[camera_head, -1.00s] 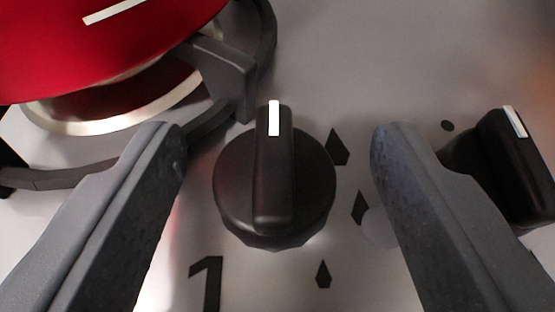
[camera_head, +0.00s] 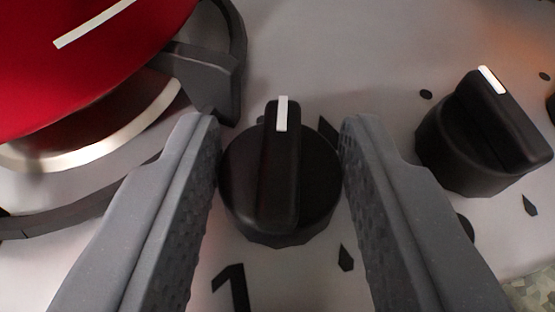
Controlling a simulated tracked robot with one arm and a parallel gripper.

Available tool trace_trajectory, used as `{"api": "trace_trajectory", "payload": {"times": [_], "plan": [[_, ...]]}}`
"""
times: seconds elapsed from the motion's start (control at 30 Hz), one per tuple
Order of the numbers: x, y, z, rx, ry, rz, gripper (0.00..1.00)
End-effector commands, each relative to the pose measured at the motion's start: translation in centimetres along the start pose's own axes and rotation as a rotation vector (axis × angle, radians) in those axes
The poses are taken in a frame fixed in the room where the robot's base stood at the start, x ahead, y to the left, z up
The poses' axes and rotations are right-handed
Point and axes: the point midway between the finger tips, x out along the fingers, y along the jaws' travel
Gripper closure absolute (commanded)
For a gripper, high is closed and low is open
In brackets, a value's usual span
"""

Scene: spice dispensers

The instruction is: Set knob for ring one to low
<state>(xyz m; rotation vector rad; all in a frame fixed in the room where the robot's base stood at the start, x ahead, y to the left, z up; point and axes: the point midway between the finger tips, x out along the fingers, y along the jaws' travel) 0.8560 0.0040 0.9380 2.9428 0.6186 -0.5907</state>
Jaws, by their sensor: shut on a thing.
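The black knob for ring one (camera_head: 280,185) sits on the steel stove top, in the middle of the view. The white mark on its raised grip points up, almost straight, toward the far side. A black "1" (camera_head: 233,290) is printed below it, and drop-shaped flame marks (camera_head: 346,258) lie around its right side. My gripper (camera_head: 280,135) has one grey finger on each side of the knob, shut on its round body. The flame mark at the knob's upper right is partly hidden by the right finger.
A second black knob (camera_head: 482,140) stands to the right, its white mark tilted up-left. A red pot or kettle (camera_head: 90,50) stands at the upper left on a dark burner grate (camera_head: 205,75). Bare steel lies beyond the knob.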

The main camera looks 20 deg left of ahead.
Motion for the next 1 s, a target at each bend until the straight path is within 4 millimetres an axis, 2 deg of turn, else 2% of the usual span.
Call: {"api": "trace_trajectory", "payload": {"times": [0.4, 0.87, 0.9, 0.97, 1.0], "plan": [[-0.19, -0.09, -0.16, 0.063, -0.001, 0.162, 0.88], [-0.10, -0.18, 0.20, 0.075, 0.000, 0.189, 0.88], [-0.10, -0.19, 0.21, 0.075, 0.000, 0.189, 0.62], [-0.10, -0.20, 0.20, 0.075, 0.000, 0.188, 0.46], [-0.10, -0.21, 0.17, 0.075, 0.001, 0.188, 0.44]]}}
